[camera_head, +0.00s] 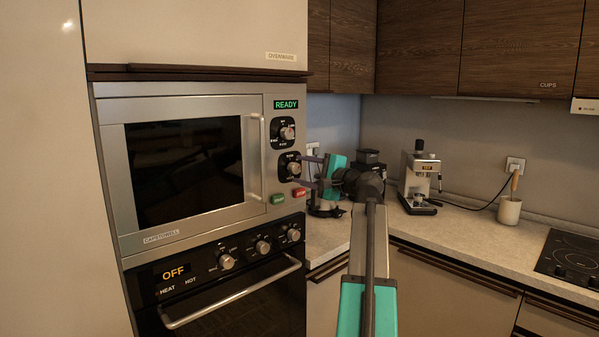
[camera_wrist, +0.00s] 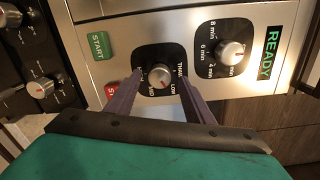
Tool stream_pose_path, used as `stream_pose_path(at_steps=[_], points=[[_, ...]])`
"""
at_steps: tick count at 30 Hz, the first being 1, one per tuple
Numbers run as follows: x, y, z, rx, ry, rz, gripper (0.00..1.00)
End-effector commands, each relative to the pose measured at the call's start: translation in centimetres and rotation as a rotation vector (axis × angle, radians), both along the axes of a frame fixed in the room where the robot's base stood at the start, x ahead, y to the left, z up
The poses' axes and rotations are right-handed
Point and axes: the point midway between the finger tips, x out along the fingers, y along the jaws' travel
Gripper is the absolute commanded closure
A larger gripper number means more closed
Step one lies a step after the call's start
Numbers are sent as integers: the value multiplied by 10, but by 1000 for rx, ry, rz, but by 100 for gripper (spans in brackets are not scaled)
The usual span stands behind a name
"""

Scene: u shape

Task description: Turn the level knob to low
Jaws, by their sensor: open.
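The microwave (camera_head: 188,160) is built into the cabinet at the left of the head view. Its level knob (camera_head: 294,169) is the lower of two knobs on the right panel. In the wrist view the level knob (camera_wrist: 160,76) is a silver dial on a black plate, with THAW, LOW and MED readable around it. A small red mark shows on the knob, but its exact setting is hard to tell. My gripper (camera_head: 304,171) is open in front of the panel. In the wrist view its fingers (camera_wrist: 158,82) reach to either side of the knob; contact cannot be told.
Above is the timer knob (camera_wrist: 230,52) and a READY display (camera_head: 286,104). A green START button (camera_head: 278,198) and red STOP button (camera_head: 299,192) sit just below the level knob. Oven knobs (camera_head: 263,246) are lower. A coffee machine (camera_head: 420,178) stands on the right counter.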

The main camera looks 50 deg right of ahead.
Motion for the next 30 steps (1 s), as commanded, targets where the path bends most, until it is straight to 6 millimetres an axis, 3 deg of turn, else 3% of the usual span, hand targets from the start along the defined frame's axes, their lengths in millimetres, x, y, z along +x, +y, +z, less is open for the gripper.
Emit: stream_pose_path(at_steps=[18,24,30], points=[[-96,7,0,-1,0,-1,52],[-116,8,2,0,-1,0,52],[-121,8,2,0,0,1,52]])
